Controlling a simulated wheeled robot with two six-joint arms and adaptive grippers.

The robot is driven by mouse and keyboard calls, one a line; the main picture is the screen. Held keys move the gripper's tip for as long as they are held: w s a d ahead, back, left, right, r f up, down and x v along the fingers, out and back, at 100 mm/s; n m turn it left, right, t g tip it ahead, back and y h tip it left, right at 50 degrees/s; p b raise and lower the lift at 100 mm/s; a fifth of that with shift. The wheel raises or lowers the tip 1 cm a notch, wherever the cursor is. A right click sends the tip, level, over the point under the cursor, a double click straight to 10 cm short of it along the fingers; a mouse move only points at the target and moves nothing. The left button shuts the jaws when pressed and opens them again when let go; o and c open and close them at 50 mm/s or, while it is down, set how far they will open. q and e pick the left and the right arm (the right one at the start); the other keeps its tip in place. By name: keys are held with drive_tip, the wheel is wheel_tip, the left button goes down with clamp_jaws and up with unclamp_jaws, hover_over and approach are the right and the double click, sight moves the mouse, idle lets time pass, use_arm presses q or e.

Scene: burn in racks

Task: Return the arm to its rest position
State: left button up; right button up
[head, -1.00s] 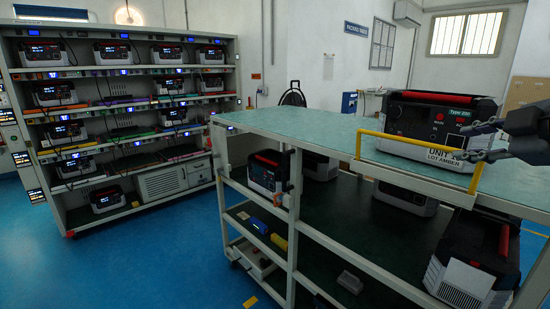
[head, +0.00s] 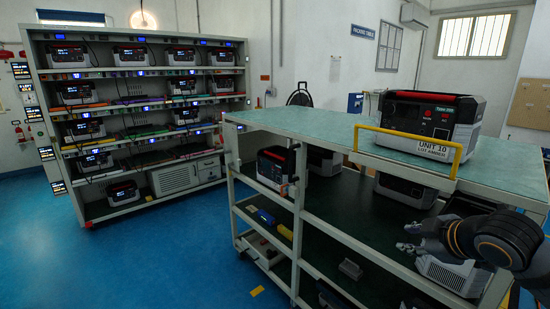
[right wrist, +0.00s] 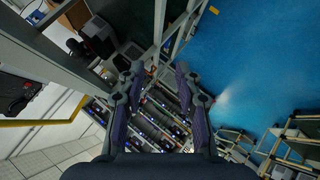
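My right gripper (head: 418,238) is low at the right of the head view, in front of the cart's side and below its green top. Its fingers also show in the right wrist view (right wrist: 160,78); they are spread apart with nothing between them. My left gripper is not in view. The right gripper is apart from this unit.
A tall rack (head: 35,75) with several power units stands at the left. The cart's lower shelves hold more units, one (head: 272,168) near its left end and one (head: 455,277) close by my right gripper. The blue floor (head: 170,255) between rack and cart is clear.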

drive_tip(key=s+a+f+m+g, duration=0.1)
drive_tip(key=s+a+f, duration=0.1)
drive_tip(key=f, duration=0.5)
drive_tip(key=s+a+f+m+g, duration=0.1)
drive_tip(key=s+a+f+m, duration=0.15)
drive_tip(key=f, duration=0.55)
drive_tip(key=s+a+f+m+g+h, duration=0.3)
drive_tip(key=s+f+m, duration=0.4)
drive_tip(key=s+f, duration=0.95)
drive_tip(key=s+d+f+g+y+p, duration=0.1)
drive_tip(key=s+d+f+g, duration=0.1)
drive_tip(key=f, duration=1.1)
drive_tip(key=s+d+f+g, duration=0.1)
drive_tip(key=s+f, duration=0.1)
drive_tip(key=f, duration=1)
drive_tip(key=s+d+f+g+p, duration=0.1)
drive_tip(key=s+f, duration=1.3)
drive_tip(key=s, duration=0.4)
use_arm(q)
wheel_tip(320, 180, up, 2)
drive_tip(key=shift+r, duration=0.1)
use_arm(e)
drive_tip(key=shift+o, duration=0.4)
drive_tip(key=shift+s+f+m, duration=0.1)
drive_tip(key=shift+m, duration=0.15)
drive_tip(key=shift+s+d, duration=0.1)
